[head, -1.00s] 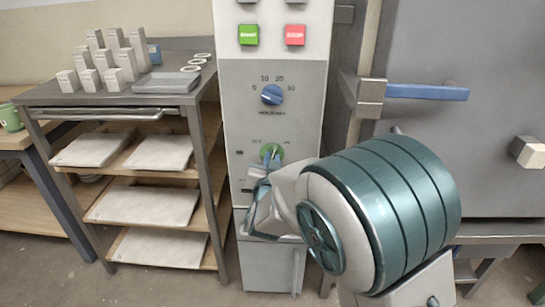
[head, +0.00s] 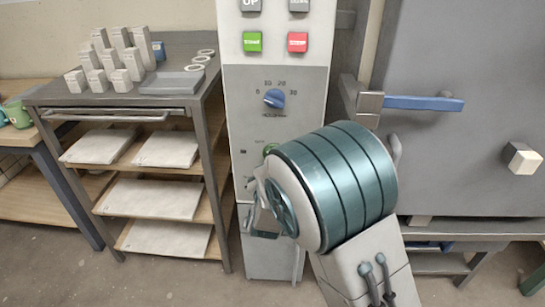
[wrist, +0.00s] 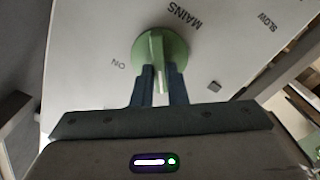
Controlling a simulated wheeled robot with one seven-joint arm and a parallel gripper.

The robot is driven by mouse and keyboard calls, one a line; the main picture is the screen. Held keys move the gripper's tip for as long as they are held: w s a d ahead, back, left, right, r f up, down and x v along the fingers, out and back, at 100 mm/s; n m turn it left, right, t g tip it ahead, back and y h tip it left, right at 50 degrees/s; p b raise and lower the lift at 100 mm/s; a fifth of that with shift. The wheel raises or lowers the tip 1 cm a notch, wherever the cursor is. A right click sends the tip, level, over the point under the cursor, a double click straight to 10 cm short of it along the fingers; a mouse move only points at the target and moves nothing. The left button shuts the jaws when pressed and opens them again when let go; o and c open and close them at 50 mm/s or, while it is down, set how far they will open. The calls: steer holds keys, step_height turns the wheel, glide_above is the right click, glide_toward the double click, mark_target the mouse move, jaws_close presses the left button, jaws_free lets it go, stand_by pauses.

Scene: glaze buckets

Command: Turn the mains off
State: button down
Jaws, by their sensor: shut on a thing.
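The mains switch is a round green knob (wrist: 177,47) with a raised grip bar, on the light control panel. In the wrist view the words MAINS and ON are printed near it, tilted in the picture. My gripper (wrist: 160,72) is shut on the knob's bar, one dark finger on each side. In the head view only a sliver of the green knob (head: 268,150) shows, as my arm covers most of it. The end of the bar and where it points are hard to tell there.
Above the knob are a blue dial (head: 274,98), a green button (head: 252,41) and a red button (head: 297,42). A blue-handled kiln door (head: 424,103) stands to the right. A shelf rack (head: 120,101) with small blocks on top stands to the left.

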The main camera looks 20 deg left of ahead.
steer(key=shift+f+n+p, duration=0.1)
steer(key=shift+n+p, duration=0.3)
steer(key=shift+n, duration=0.5)
steer(key=shift+f, duration=0.1)
steer(key=c, duration=1.4)
jaws_free()
steer(key=shift+c, duration=0.2)
steer(key=shift+s, duration=0.15)
steer(key=p+v, duration=0.1)
steer(key=v, duration=1.2)
steer(key=shift+s, duration=0.35)
